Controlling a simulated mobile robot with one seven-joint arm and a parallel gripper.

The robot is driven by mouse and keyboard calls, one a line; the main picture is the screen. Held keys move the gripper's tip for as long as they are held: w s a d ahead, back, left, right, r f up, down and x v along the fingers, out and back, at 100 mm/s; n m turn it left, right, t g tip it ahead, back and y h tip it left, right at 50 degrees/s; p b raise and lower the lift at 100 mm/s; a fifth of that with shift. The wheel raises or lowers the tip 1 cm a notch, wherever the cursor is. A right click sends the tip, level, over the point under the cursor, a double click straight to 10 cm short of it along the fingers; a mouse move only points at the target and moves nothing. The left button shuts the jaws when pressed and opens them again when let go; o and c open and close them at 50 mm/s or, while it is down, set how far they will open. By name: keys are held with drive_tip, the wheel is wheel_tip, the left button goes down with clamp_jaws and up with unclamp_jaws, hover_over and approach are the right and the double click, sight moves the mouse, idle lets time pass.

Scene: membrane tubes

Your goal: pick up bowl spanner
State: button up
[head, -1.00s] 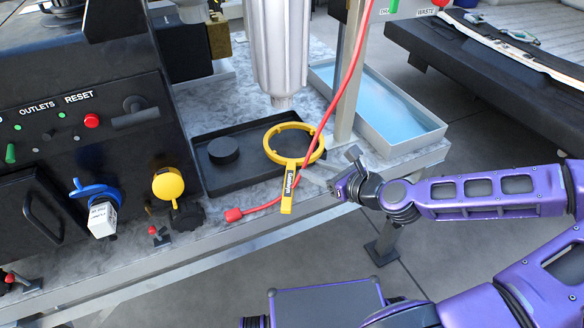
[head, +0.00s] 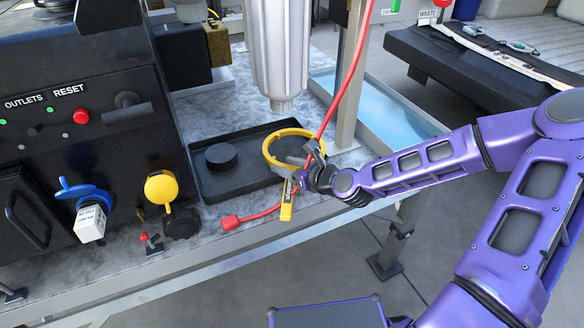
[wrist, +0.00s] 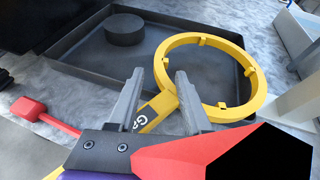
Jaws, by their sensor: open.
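The bowl spanner (head: 287,133) is a yellow ring with a flat, labelled handle. Its ring lies over the right part of a black tray, and its handle points to the front edge of the bench. In the wrist view the spanner's ring (wrist: 259,88) is beyond my fingers. My gripper (head: 301,165) is at the spanner, near where handle and ring join. In the wrist view my gripper (wrist: 158,78) is open, with the handle showing between its two grey fingers. Contact cannot be told.
The black tray (head: 210,190) holds a dark round puck (head: 221,156). A red hose (head: 338,95) runs down past the spanner to a red plug (head: 230,222). A silver cylinder (head: 279,55) hangs above. A metal post (head: 348,85) and water basin (head: 395,122) are at right.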

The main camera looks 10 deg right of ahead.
sight(276, 163)
drive_tip(key=shift+x, duration=1.55)
drive_tip(key=shift+s+f, duration=0.1)
clamp_jaws()
